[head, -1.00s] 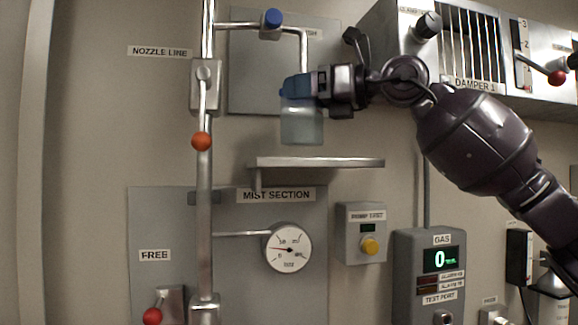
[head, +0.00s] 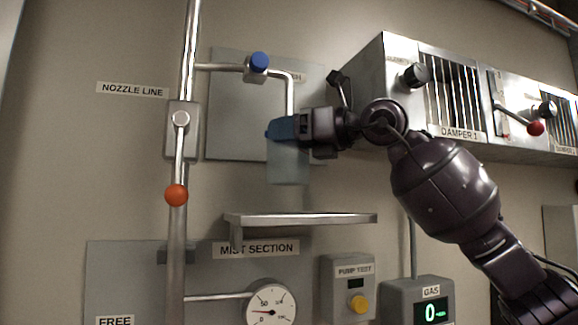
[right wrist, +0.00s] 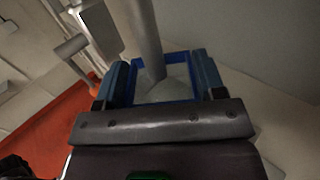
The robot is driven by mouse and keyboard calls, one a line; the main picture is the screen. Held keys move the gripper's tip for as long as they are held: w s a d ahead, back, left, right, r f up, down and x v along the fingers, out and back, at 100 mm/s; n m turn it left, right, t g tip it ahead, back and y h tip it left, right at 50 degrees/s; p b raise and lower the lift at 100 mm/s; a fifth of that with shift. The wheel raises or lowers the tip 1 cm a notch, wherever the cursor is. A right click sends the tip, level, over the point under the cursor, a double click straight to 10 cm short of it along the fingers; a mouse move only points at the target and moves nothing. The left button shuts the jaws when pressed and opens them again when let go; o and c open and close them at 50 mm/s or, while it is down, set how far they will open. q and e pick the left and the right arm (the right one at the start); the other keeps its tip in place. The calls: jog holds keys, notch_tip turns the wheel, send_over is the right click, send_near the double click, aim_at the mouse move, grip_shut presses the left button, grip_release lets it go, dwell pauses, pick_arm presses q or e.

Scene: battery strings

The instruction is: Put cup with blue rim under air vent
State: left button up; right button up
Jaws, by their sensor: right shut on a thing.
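The cup with the blue rim (head: 287,166) is pale and translucent. It hangs upright in my right gripper (head: 283,129), below the downturned end of the bent nozzle pipe (head: 290,95) and above the small shelf. My right gripper is shut on it near the rim. In the right wrist view the square blue rim (right wrist: 181,99) shows between the dark blue fingers, with a grey pipe (right wrist: 146,40) over or in its opening; I cannot tell which. The slatted air vent labelled DAMPER 1 (head: 452,92) is to the upper right. My left gripper is not in view.
The metal shelf (head: 300,219) under the cup is empty. A vertical pipe with an orange-knobbed lever (head: 176,195) stands to the left. A red-knobbed damper lever (head: 535,128) sticks out at right. The gauge (head: 270,305), pump test box (head: 347,285) and gas box (head: 430,300) are below.

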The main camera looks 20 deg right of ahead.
aim_at(304, 160)
jog(key=shift+f, duration=2.3)
jog(key=shift+f, duration=0.15)
jog(key=o, duration=1.1)
jog(key=shift+o, duration=0.2)
